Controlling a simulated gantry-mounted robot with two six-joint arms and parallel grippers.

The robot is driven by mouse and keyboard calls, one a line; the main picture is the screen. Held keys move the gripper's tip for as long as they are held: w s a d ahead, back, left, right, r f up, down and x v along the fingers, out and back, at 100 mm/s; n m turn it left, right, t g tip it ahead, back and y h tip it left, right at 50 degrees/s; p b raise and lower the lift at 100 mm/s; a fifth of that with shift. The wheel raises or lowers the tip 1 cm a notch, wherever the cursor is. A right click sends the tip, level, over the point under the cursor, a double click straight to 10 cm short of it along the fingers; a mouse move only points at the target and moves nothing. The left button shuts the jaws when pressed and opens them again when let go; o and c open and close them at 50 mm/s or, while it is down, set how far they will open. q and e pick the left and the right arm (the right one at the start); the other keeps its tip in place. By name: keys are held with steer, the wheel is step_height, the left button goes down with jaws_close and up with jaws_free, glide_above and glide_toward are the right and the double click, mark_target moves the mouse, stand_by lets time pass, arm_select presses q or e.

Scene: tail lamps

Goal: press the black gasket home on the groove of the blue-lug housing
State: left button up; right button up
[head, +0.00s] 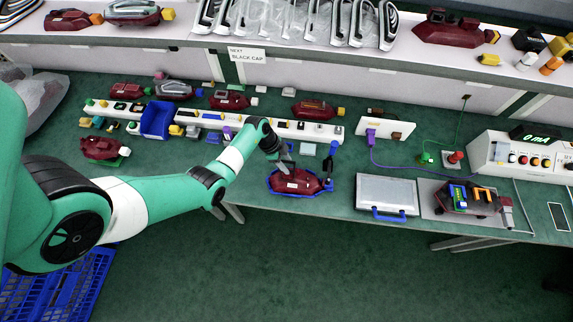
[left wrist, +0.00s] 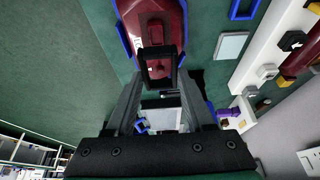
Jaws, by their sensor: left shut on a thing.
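The dark red housing (head: 300,182) lies on the green bench, in a blue cradle (head: 272,190) that runs round its edge. It also shows at the top of the left wrist view (left wrist: 160,20). My left gripper (head: 286,165) is over the housing, pointing down. In the left wrist view its fingers are shut on the black gasket (left wrist: 157,50), a small square ring. The housing shows through the ring. I cannot tell whether the gasket touches the housing. The groove and any blue lug are not clear. My right gripper is not in view.
A white rail (head: 262,128) with small parts runs behind the housing, with a blue bin (head: 157,120) on it. A silver case (head: 387,194) lies to the right. Other red housings (head: 104,148) lie at the left and back. The bench's front edge is close.

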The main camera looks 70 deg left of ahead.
arm_select(q)
steer(key=f+b, duration=0.1)
steer(key=f, duration=0.1)
steer(key=f+b, duration=0.2)
steer(key=f, duration=0.1)
steer(key=shift+d+f+b, duration=0.2)
steer(key=shift+f+b, duration=0.1)
steer(key=shift+f, duration=0.2)
stand_by(0.4)
stand_by(0.6)
